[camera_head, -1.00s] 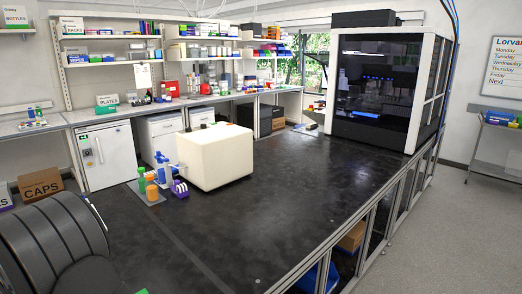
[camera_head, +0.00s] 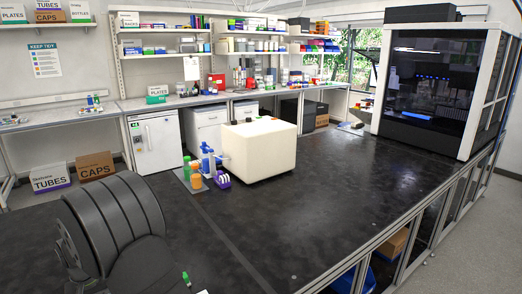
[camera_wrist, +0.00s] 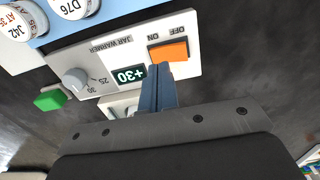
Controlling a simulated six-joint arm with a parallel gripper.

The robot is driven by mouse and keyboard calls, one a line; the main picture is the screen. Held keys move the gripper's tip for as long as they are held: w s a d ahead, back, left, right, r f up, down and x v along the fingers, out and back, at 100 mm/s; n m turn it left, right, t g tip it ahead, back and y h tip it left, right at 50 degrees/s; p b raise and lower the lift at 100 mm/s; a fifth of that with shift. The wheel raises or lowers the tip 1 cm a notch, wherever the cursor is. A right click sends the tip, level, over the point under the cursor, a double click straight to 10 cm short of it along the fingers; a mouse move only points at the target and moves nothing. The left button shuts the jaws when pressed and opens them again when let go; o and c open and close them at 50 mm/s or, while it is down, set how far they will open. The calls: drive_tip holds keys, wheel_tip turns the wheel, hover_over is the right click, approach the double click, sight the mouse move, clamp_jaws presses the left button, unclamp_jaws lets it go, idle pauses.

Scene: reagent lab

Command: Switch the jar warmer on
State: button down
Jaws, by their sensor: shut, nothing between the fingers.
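The jar warmer (camera_wrist: 118,55) fills the upper part of the wrist view, its front panel upside down. Its orange rocker switch (camera_wrist: 168,51) is near the panel's right end, beside the printed ON and OFF. I cannot tell which side of the switch is pressed. A small display (camera_wrist: 129,75) reads +30, next to a grey dial (camera_wrist: 76,81). My gripper (camera_wrist: 153,72) is shut and empty, its blue-grey fingertips at the near edge of the switch. I cannot tell whether they touch it. In the head view, the fingertips are hidden.
On the dark bench, a cream box (camera_head: 262,150) stands beside orange-capped bottles (camera_head: 196,180) and a purple item (camera_head: 223,180). The bench's middle is clear. A dark glass-fronted machine (camera_head: 435,85) stands far right.

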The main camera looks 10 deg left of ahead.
drive_tip(key=shift+r, duration=2.15)
drive_tip(key=shift+f, duration=3.5)
drive_tip(key=s+a+r, duration=0.1)
drive_tip(key=r, duration=0.6)
drive_tip(key=s+a+r+t+h, duration=0.1)
drive_tip(key=s+a+r, duration=0.1)
drive_tip(key=r, duration=0.6)
drive_tip(key=shift+a, duration=0.15)
drive_tip(key=shift+s, duration=0.1)
